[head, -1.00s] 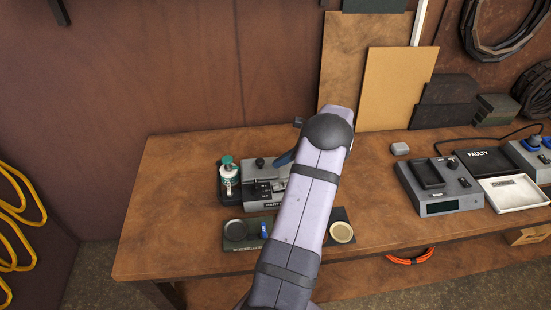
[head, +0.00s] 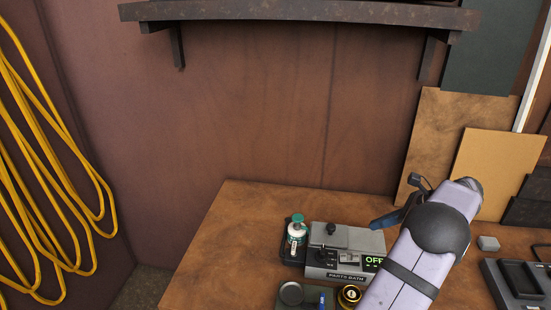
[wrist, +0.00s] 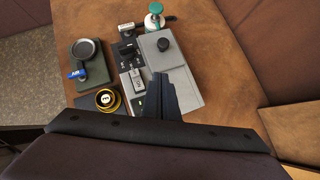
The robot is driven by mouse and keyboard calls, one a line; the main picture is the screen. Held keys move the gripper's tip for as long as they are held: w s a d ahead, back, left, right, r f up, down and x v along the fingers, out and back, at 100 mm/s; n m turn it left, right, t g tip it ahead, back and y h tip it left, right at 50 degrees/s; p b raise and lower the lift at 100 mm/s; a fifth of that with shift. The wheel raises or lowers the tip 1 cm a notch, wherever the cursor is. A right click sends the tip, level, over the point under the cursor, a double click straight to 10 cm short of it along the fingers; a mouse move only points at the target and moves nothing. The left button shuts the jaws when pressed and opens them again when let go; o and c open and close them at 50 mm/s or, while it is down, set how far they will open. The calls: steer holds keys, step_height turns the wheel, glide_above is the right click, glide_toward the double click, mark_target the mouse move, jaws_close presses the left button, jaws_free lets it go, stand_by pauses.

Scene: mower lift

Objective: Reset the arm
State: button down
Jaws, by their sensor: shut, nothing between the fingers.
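My arm (head: 405,270) reaches in from the lower right in the head view. My gripper shows at the lower middle of the wrist view (wrist: 160,82), its fingers together and holding nothing. It is above the grey lid of the parts bath (wrist: 175,65); I cannot tell how high. In the head view the parts bath (head: 335,272) stands on the bench, with a lit "OFF" display.
A green-capped bottle (head: 297,235) stands left of the bath. A dark tray with a round dish (head: 291,293) and a yellow-rimmed round part (head: 350,295) are in front. A small grey block (head: 488,243) lies to the right. A shelf (head: 300,12) hangs above.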

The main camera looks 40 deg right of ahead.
steer(key=w+a+f+n+g, duration=0.1)
steer(key=w+a+n+g, duration=0.2)
steer(key=a, duration=0.5)
steer(key=w+a+n+g, duration=0.1)
steer(key=w+a+n, duration=0.2)
steer(key=a+n, duration=0.45)
steer(key=w+a+f+n+g, duration=0.1)
steer(key=w+a+n, duration=0.25)
steer(key=a, duration=0.55)
steer(key=s+a+f+n+g, duration=0.1)
steer(key=s+a+n, duration=0.1)
steer(key=a+n, duration=0.3)
steer(key=s+a+f+n+g, duration=0.1)
steer(key=s+a+n, duration=0.15)
steer(key=a, duration=0.55)
steer(key=s+a+f+n+h, duration=0.2)
steer(key=s+a+n+h, duration=0.1)
steer(key=s+a+n, duration=0.7)
step_height(320, 180, down, 15)
steer(key=w+d+b, duration=0.1)
steer(key=w+b, duration=0.1)
steer(key=b, duration=1.2)
steer(key=shift+n+g+b, duration=0.3)
steer(key=shift+n+g, duration=0.1)
steer(key=shift+n, duration=0.05)
steer(key=shift+w, duration=0.1)
step_height(320, 180, down, 25)
steer(key=b, duration=2.5)
steer(key=shift+r, duration=0.1)
